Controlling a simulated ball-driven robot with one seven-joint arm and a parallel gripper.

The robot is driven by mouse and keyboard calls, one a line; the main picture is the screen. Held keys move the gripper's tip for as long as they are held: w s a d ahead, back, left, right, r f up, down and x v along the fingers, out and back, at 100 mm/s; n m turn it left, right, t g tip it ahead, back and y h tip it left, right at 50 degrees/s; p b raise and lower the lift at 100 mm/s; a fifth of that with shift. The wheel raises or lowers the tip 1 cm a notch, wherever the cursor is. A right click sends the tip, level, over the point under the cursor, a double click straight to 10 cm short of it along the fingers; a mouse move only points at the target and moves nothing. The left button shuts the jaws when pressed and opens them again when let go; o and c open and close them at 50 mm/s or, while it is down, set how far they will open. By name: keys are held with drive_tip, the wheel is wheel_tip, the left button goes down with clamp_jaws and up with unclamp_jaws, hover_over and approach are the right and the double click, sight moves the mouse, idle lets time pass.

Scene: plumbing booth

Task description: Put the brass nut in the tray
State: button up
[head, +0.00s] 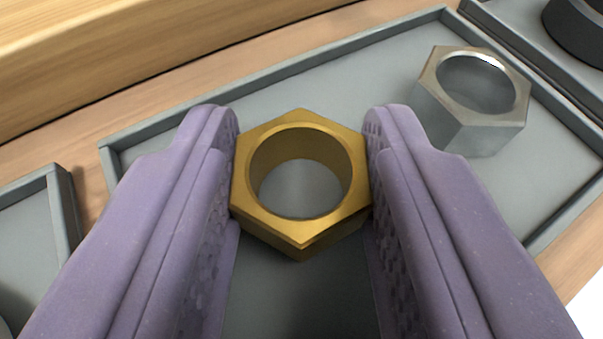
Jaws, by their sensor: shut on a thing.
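The brass nut (343,217) is a gold-coloured hexagonal ring in the middle of the head view. My gripper (302,165) is shut on it, with one purple finger against its left side and the other against its right. The nut is over the grey tray (205,92), inside its raised rim. I cannot tell whether its underside touches the tray floor. The tray's near part is hidden by my fingers.
A silver hexagonal nut (488,131) sits in the same tray at the right. Another grey tray with a dark round thing (577,30) is at the upper right. A further grey tray (35,212) is at the left. A wooden ledge (110,50) runs behind.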

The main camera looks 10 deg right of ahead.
drive_tip(key=shift+s+f, duration=0.15)
drive_tip(key=shift+f, duration=0.15)
drive_tip(key=o, duration=1)
drive_tip(key=shift+a, duration=0.15)
drive_tip(key=shift+o, duration=0.2)
drive_tip(key=shift+s+f, duration=0.1)
drive_tip(key=shift+s, duration=0.05)
drive_tip(key=shift+s+d+f, duration=0.1)
drive_tip(key=shift+d, duration=0.1)
drive_tip(key=shift+r, duration=0.35)
drive_tip(key=shift+s+r+p, duration=0.2)
drive_tip(key=shift+s+p, duration=0.1)
drive_tip(key=shift+p, duration=0.2)
drive_tip(key=p+v, duration=0.1)
drive_tip(key=v, duration=0.9)
drive_tip(key=shift+s+a+r, duration=0.2)
drive_tip(key=shift+s+r, duration=0.05)
drive_tip(key=shift+r, duration=0.25)
